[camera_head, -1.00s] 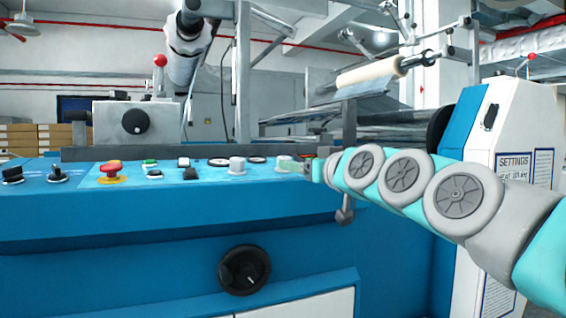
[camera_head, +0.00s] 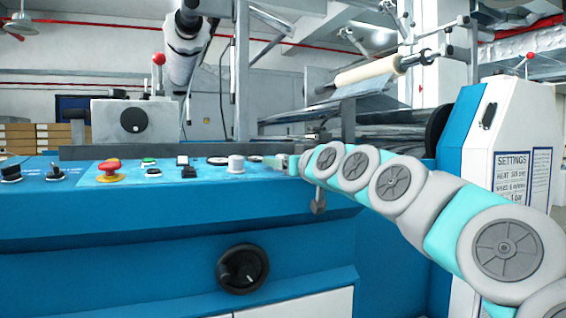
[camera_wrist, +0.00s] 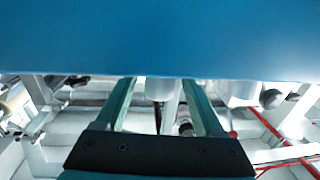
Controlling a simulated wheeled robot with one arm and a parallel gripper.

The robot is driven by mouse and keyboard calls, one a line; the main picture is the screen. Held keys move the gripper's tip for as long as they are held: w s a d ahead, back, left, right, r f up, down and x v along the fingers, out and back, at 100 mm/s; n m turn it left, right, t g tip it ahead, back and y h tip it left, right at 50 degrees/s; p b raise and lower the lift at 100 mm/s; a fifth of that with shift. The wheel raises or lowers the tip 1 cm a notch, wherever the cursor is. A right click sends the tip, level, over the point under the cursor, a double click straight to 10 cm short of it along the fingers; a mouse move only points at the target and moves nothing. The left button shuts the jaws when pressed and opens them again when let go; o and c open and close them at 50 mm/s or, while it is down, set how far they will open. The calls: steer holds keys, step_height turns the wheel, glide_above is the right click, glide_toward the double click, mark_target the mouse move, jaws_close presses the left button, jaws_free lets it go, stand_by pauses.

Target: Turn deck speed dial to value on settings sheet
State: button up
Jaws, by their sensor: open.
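The settings sheet (camera_head: 511,172) is on the white and blue cabinet at the right; its heading reads SETTINGS, with heat and speed lines too small to read surely. A pale round knob (camera_head: 236,164) stands on the blue control panel. My gripper (camera_head: 279,162) reaches in from the right, low over the panel, right of that knob. In the wrist view, its green fingers (camera_wrist: 161,103) are open, with a second pale knob (camera_wrist: 158,89) showing between them; contact cannot be told. I cannot read which knob is deck speed.
A red mushroom button (camera_head: 108,167) and small black switches (camera_head: 185,168) sit left on the panel. A black dial (camera_head: 134,120) is on the grey box behind. A large black knob (camera_head: 242,269) is on the lower front. A roller (camera_head: 367,72) hangs behind.

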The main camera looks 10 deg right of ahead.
jaws_close()
stand_by(0.4)
steer(key=shift+n+y, duration=0.4)
steer(key=shift+y, duration=0.1)
steer(key=shift+a+n+g+y+b, duration=0.1)
steer(key=shift+n+g+y+b, duration=0.35)
steer(key=shift+y, duration=0.25)
steer(key=shift+n+g+y, duration=0.45)
steer(key=shift+n+y, duration=0.15)
steer(key=shift+n, duration=0.15)
steer(key=shift+r+n+g+y+p, duration=0.15)
steer(key=shift+n+g+y+p, duration=0.85)
steer(key=shift+n+y+p, duration=0.1)
steer(key=shift+n+g+p, duration=0.35)
steer(key=shift+n+g, duration=0.05)
steer(key=shift+n+g+y, duration=0.3)
steer(key=shift+y, duration=0.2)
